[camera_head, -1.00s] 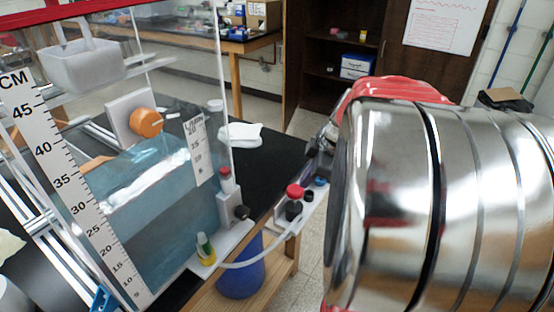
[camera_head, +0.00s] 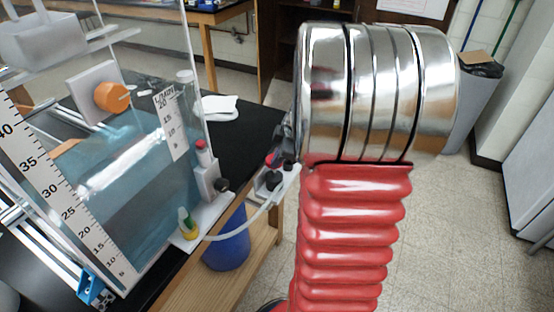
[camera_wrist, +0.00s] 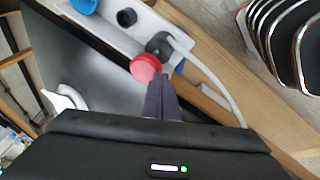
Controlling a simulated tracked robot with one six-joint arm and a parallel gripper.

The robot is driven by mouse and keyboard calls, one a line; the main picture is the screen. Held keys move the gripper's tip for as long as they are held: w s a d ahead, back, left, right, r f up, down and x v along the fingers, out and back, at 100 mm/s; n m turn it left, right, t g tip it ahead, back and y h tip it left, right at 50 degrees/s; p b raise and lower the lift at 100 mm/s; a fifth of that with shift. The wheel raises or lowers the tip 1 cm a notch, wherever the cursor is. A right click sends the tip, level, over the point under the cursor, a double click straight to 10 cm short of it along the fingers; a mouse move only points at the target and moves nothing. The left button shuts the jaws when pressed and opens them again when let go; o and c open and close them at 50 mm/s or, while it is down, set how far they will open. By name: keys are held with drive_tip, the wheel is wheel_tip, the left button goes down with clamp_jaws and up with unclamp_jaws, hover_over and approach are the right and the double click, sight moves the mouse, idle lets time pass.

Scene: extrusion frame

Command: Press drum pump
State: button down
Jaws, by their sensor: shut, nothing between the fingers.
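A white panel (camera_wrist: 112,20) carries a round red knob (camera_wrist: 145,68), a black fitting (camera_wrist: 158,44), a black cap (camera_wrist: 127,17) and a blue cap (camera_wrist: 84,5). A white hose (camera_wrist: 215,80) runs from the black fitting. I cannot tell which part is the drum pump. My gripper (camera_wrist: 160,82) is shut and empty, its dark fingertips at the red knob's edge in the wrist view; contact cannot be told. In the head view the panel (camera_head: 262,193) is right of the tank, and my gripper (camera_head: 276,157) partly covers the red knob.
A clear tank (camera_head: 120,190) of bluish water with a CM scale (camera_head: 45,180) stands on the left, on a black-topped bench (camera_head: 250,125). A blue drum (camera_head: 228,245) stands below the panel. Open tiled floor (camera_head: 445,230) lies to the right.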

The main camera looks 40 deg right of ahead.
drive_tip(key=shift+s+f, duration=0.1)
drive_tip(key=shift+f, duration=2.5)
drive_tip(key=shift+s+a, duration=0.1)
drive_tip(key=shift+a, duration=0.05)
drive_tip(key=a+v, duration=0.1)
drive_tip(key=v, duration=1.2)
drive_tip(key=shift+s+a+r, duration=0.2)
drive_tip(key=shift+a, duration=0.1)
idle(1.2)
